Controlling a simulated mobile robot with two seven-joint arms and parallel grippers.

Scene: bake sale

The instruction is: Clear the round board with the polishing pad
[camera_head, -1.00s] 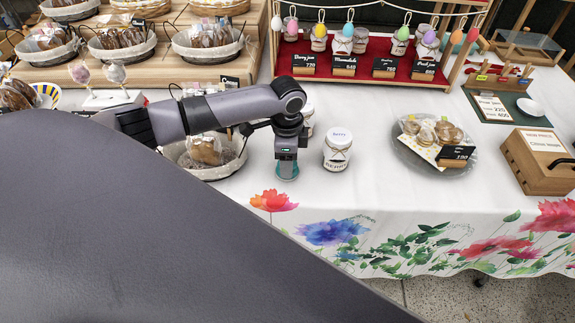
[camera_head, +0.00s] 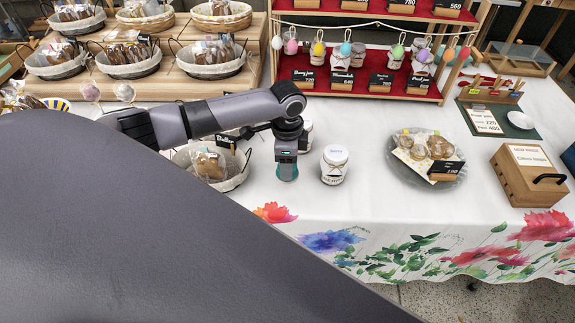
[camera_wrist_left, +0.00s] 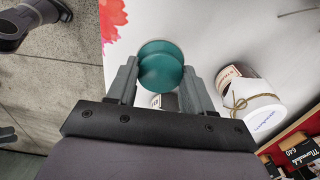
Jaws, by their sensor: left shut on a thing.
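The polishing pad is a teal disc (camera_wrist_left: 160,62) with a round knob, seen in the left wrist view. My left gripper (camera_wrist_left: 160,82) is shut on it. In the head view the left gripper (camera_head: 286,160) points down near the table's front edge, left of a white-lidded jar (camera_head: 335,165), with the pad (camera_head: 287,172) at its tip. I cannot tell whether the pad touches the cloth. A round grey board (camera_head: 400,178) lies farther right, apart from the pad. It carries a patterned sheet, several brown round items and a black price card. My right gripper is not in view.
A second jar (camera_head: 305,136) stands behind the first. A lined basket (camera_head: 232,182) of wrapped goods is left of the gripper. A wooden box (camera_head: 530,180) stands right of the board; a jar rack (camera_head: 365,95) stands behind. White cloth (camera_head: 370,190) is clear between jar and board.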

